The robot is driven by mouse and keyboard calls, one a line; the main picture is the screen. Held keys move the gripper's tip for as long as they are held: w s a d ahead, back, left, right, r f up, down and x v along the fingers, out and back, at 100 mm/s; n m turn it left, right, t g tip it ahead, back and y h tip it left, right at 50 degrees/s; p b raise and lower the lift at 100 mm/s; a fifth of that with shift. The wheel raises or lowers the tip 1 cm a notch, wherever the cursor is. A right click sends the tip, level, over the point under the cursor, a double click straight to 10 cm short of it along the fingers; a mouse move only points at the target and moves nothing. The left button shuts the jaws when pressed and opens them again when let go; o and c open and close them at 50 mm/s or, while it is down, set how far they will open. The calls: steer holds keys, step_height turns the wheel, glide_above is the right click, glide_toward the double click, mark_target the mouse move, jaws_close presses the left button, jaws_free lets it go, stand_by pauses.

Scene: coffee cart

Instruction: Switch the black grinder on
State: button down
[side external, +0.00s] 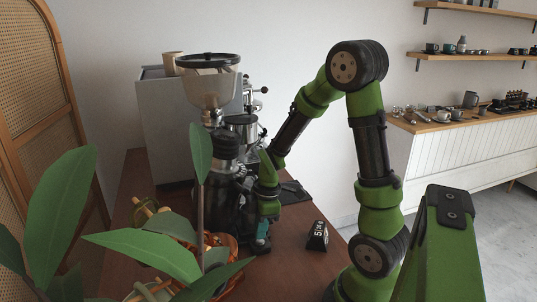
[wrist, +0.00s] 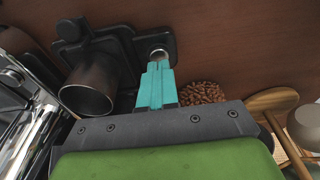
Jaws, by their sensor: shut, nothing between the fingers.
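The black grinder (side external: 226,150), with a clear hopper on top, stands on the wooden counter; leaves partly hide it in the side view. In the wrist view a black base (wrist: 125,50), which looks like the grinder's foot, carries a dark metal cup (wrist: 88,90) and a small round silver button (wrist: 158,53). My gripper (side external: 262,243) is low at the grinder's front right in the side view. Its teal fingers (wrist: 157,66) are shut and empty. In the wrist view their tips are right at the button's near edge; I cannot tell whether they touch it.
Coffee beans (wrist: 202,92) and a wooden spoon (wrist: 274,99) lie right of the fingers in the wrist view. A small black block with white digits (side external: 317,236) stands on the counter (side external: 285,265). A grey espresso machine (side external: 165,125) stands behind; a leafy plant (side external: 150,250) fills the front left.

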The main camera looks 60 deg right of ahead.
steer(key=shift+f, duration=0.85)
stand_by(0.6)
steer(key=shift+r, duration=2.8)
steer(key=s+a+r+m+t, duration=0.2)
steer(key=a+r+m+t, duration=0.1)
steer(key=a+r+m, duration=0.3)
steer(key=s+a+r+m+t, duration=0.3)
steer(key=a+r+m, duration=0.4)
steer(key=r, duration=0.3)
steer(key=shift+s+y, duration=0.15)
steer(key=shift+y, duration=0.25)
